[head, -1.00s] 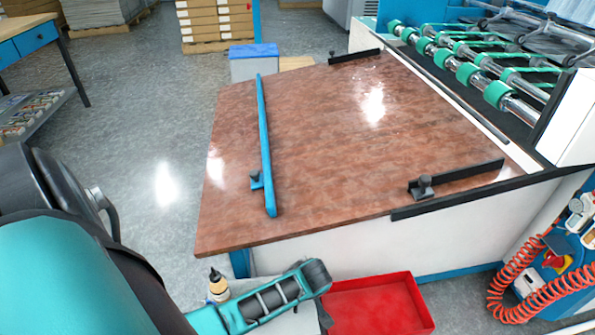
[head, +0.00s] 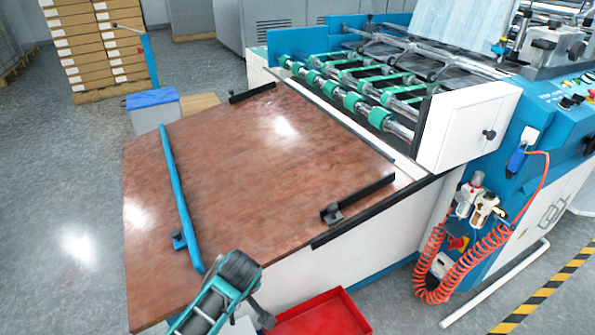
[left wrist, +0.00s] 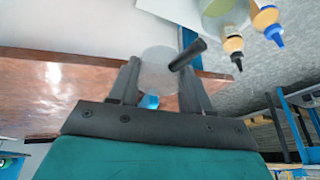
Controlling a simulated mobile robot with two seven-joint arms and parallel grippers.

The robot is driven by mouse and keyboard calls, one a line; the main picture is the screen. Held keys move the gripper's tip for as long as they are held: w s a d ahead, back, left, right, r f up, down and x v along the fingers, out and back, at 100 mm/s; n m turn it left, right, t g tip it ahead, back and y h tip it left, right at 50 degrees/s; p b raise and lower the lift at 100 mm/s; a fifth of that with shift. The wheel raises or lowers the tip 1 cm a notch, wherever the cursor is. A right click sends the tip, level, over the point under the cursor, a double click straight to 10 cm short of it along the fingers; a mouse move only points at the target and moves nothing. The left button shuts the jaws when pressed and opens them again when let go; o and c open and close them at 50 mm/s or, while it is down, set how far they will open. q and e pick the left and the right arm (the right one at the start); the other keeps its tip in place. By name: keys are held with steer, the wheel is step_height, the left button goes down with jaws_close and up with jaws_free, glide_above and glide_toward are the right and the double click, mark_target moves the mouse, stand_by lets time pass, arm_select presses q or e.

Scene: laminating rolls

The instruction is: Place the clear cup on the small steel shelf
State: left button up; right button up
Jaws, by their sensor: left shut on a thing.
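In the left wrist view a translucent, whitish round cup (left wrist: 158,62) sits between the two dark fingers of my left gripper (left wrist: 158,80), which is shut on it. A black rod-like piece (left wrist: 188,53) sticks out at the cup's right side; I cannot tell whether it belongs to the cup. In the head view my left arm reaches in at the bottom, over the near edge of the brown board; the cup cannot be made out there. I cannot identify the small steel shelf for certain in either view. My right gripper is not in view.
The brown feed board (head: 250,170) carries a blue bar (head: 180,200) and black stops. A red tray (head: 320,315) lies below its near edge. The machine with an orange coiled hose (head: 430,270) stands right.

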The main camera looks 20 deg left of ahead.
arm_select(q)
steer(key=w+d+r+m+t+h+p, duration=0.1)
steer(key=w+d+r+m+p, duration=0.2)
steer(key=r, duration=0.6)
steer(key=w+d+r+m+t+p, duration=0.1)
steer(key=w+d+r+m+p, duration=0.15)
steer(key=w+r, duration=0.45)
steer(key=s+d+r+m+h+p, duration=0.1)
steer(key=s+d+r+m, duration=0.1)
steer(key=r, duration=0.6)
steer(key=s+d+r+m+h+p, duration=0.1)
steer(key=d+r+m, duration=0.3)
steer(key=r, duration=0.4)
steer(key=shift+s+m+t+h+p, duration=0.4)
steer(key=shift+s+m+p, duration=0.15)
steer(key=shift+s+m, duration=0.15)
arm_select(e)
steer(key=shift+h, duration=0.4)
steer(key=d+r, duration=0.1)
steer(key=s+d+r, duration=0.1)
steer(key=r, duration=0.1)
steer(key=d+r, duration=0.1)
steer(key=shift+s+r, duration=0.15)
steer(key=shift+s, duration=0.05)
arm_select(q)
steer(key=shift+f, duration=0.1)
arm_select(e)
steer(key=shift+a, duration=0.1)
